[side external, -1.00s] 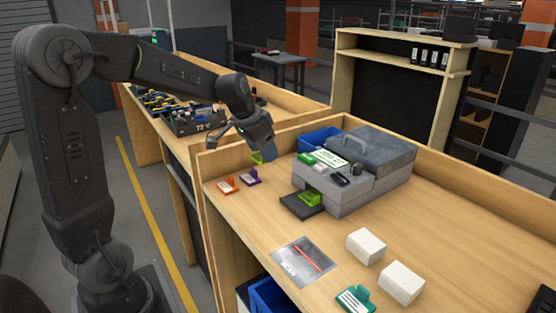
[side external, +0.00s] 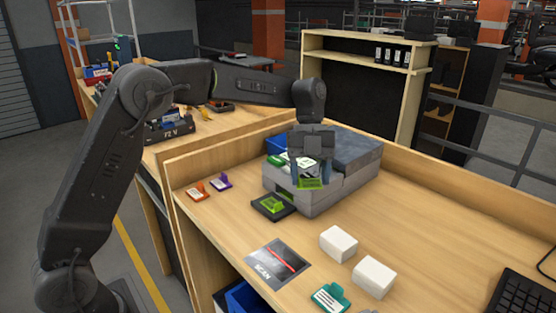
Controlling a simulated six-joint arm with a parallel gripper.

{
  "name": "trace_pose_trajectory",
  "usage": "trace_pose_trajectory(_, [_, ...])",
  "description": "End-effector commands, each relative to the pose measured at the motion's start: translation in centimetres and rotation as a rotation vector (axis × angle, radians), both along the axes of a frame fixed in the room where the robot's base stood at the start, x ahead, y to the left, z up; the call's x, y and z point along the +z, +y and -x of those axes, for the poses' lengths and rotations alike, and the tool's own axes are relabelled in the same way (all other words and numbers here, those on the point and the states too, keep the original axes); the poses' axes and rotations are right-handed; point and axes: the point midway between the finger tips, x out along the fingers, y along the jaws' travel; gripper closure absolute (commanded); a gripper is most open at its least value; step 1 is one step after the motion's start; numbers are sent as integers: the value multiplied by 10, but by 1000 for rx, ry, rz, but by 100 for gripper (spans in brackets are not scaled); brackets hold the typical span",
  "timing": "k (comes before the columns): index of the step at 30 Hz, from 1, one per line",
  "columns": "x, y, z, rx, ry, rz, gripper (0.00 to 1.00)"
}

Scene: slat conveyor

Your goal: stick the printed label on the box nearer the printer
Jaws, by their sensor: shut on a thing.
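My gripper (side external: 311,178) is shut on a lime-green tabbed label (side external: 311,184) and holds it in front of the grey printer (side external: 322,201). Its fingers are partly hidden by the wrist. Another lime-green tabbed label (side external: 271,204) lies on the black tray at the printer's front. Two plain white boxes stand on the bench. The box nearer the printer (side external: 338,244) is below and right of my gripper, apart from it. The farther box (side external: 374,277) is closer to the camera. No label shows on their visible faces.
Orange (side external: 196,192) and purple (side external: 221,181) tabbed labels lie left of the printer. A teal one (side external: 330,298) lies near the boxes. A scan plate (side external: 278,262) with a red line is left of the boxes. A keyboard (side external: 526,302) is at right. The bench right of the printer is clear.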

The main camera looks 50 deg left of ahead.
Motion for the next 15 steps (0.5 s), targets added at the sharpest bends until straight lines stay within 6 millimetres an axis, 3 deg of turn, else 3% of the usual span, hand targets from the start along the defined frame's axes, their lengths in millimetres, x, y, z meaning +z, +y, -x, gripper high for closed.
trace_pose_trajectory(1, [-3, -19, -1, -153, 0, -1, 48])
trace_pose_trajectory(6, [-6, -64, 4, -599, 0, -2, 48])
trace_pose_trajectory(10, [-8, -85, 8, -817, -1, 0, 48])
trace_pose_trajectory(15, [-10, -97, 12, -945, 0, 0, 48])
